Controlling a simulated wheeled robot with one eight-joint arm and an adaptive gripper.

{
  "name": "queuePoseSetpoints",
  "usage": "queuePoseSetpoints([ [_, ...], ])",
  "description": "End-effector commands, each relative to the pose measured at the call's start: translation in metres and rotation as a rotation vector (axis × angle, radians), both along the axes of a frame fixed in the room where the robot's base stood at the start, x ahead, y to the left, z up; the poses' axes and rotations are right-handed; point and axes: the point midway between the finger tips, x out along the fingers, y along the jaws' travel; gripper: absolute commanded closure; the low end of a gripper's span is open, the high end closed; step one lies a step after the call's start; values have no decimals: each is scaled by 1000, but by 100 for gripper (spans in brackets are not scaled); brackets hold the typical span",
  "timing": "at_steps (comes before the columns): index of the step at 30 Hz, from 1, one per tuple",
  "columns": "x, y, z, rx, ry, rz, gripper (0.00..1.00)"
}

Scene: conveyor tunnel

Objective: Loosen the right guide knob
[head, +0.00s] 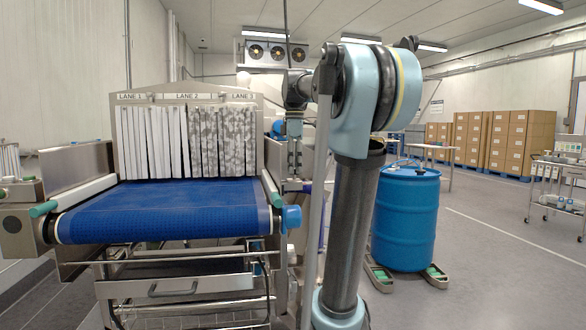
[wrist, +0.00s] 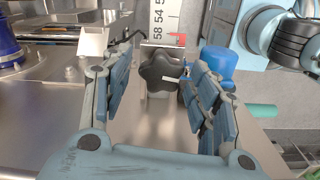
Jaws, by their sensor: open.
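The dark star-shaped knob (wrist: 163,72) shows in the wrist view, between and just beyond the fingertips of my gripper (wrist: 158,62). My gripper is open, with one blue-padded finger on each side of the knob. I cannot tell whether either finger touches it. In the head view my gripper (head: 295,186) hangs by the right side of the conveyor, near the right guide rail (head: 270,188). I cannot make out the knob in that view.
A numbered scale (wrist: 165,20) with a red pointer (wrist: 176,41) lies beyond the knob. A blue cylinder (wrist: 218,62) is close to the right finger. The blue belt (head: 165,208) leads to strip curtains (head: 185,140). A blue drum (head: 405,220) stands right of my arm.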

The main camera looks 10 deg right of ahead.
Motion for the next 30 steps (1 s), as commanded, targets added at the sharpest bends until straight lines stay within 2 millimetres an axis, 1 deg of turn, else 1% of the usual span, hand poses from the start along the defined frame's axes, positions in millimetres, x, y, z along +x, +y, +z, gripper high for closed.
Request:
queuePoseSetpoints([
  [5, 1, 0, 19, 0, 0, 0, 45],
  [12, 1, 0, 64, 0, 0, 0, 45],
  [18, 2, 0, 96, 0, 0, 0, 45],
  [24, 2, 0, 113, -1, 0, 0, 45],
  [30, 2, 0, 117, -1, 0, 0, 45],
])
